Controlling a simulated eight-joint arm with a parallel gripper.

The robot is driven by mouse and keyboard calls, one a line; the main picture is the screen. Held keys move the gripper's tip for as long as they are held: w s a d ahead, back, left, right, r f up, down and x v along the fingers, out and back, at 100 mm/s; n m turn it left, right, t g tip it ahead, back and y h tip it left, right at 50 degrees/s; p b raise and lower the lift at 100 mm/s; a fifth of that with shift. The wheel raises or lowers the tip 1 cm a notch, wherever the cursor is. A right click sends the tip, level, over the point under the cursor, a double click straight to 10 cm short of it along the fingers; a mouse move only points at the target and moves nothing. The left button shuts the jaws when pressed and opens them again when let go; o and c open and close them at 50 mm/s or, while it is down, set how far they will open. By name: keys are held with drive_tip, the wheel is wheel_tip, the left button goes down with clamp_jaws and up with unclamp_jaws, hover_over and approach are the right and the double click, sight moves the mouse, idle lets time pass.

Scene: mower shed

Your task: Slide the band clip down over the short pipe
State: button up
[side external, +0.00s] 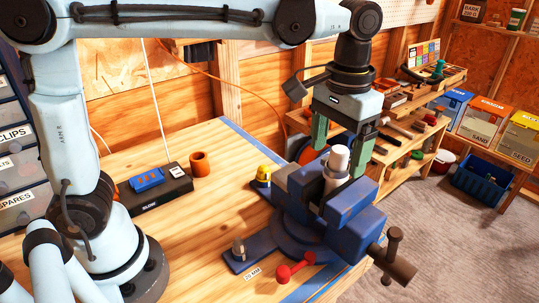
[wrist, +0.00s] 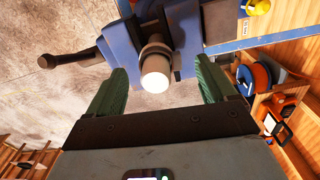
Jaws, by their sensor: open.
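The short pipe (side external: 339,157) stands upright in the blue vise (side external: 349,206), with a pale top end. In the wrist view the pipe (wrist: 155,75) points toward the camera. A grey-brown band (wrist: 155,45), which looks like the band clip, goes around the pipe close to the vise jaws; a grey part (side external: 332,178) shows there in the side view. My gripper (side external: 338,164) is open, its green fingers on either side of the pipe. In the wrist view my gripper (wrist: 162,68) shows clear gaps on both sides. The fingers appear apart from the band.
A blue plate (side external: 262,243) with a small upright grey peg (side external: 238,249) lies left of the vise, by a "20 MM" label. A red handle (side external: 295,270) and the vise's brown bar (side external: 391,262) stick out in front. A yellow-topped item (side external: 263,176) stands behind. The left bench top is mostly clear.

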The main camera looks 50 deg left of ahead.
sight(338, 148)
wheel_tip(338, 148, up, 11)
drive_tip(key=shift+f, duration=0.15)
idle(0.4)
drive_tip(key=s+a+f+t, duration=0.3)
drive_tip(key=s+a+f, duration=0.1)
drive_tip(key=a+f, duration=0.3)
drive_tip(key=s+a+f+t, duration=0.3)
drive_tip(key=a+f, duration=0.4)
drive_tip(key=f, duration=0.3)
drive_tip(key=shift+s+a+n+t, duration=0.3)
drive_tip(key=shift+s+n+t, duration=0.1)
drive_tip(key=shift+t, duration=0.2)
